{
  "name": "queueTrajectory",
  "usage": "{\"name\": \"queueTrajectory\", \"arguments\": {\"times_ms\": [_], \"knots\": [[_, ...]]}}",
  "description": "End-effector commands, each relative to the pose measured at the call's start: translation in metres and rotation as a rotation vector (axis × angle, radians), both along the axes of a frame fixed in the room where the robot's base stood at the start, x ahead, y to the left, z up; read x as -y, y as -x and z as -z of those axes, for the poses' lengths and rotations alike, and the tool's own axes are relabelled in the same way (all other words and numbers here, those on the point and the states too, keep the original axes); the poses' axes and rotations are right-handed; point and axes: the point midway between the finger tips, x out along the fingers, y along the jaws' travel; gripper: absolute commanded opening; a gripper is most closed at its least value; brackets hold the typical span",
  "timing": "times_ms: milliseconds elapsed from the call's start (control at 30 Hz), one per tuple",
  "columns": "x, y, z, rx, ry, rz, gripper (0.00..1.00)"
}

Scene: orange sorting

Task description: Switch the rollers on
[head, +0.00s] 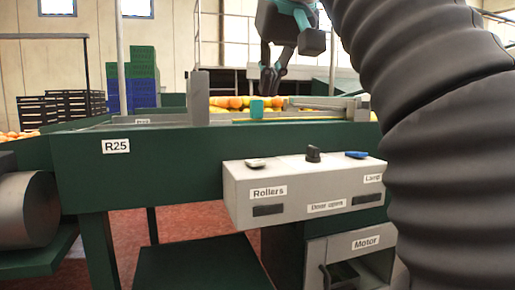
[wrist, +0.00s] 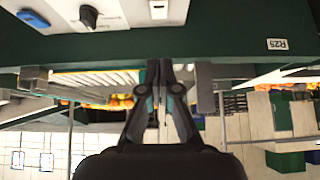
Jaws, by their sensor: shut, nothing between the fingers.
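The control box (head: 290,205) is pale grey and sits on the front of the green machine. A small light switch (head: 255,163) lies on its top above the "Rollers" label (head: 269,192). In the upside-down wrist view this switch (wrist: 158,9) shows at the top edge, beyond the fingertips. My gripper (head: 272,84) is shut and empty, pointing down above and behind the box, apart from it. In the wrist view my gripper (wrist: 160,66) has its fingertips together. Whether the switch is on or off I cannot tell.
A black knob (head: 313,153) and a blue switch (head: 356,155) share the box top, near the "Lamp" label. Oranges (head: 235,102) lie on the machine behind. A green post or block (head: 257,109) stands by them. My dark arm covers the right side.

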Motion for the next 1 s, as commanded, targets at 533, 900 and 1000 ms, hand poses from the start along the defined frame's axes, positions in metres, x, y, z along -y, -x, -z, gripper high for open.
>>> {"name": "queueTrajectory", "arguments": {"times_ms": [533, 900, 1000], "knots": [[-0.001, -0.004, 0.004, 0.001, 0.000, 0.000, 0.00], [-0.009, -0.032, 0.047, -0.001, 0.000, 0.000, 0.00], [-0.012, -0.043, 0.063, -0.001, 0.000, 0.000, 0.00]]}}
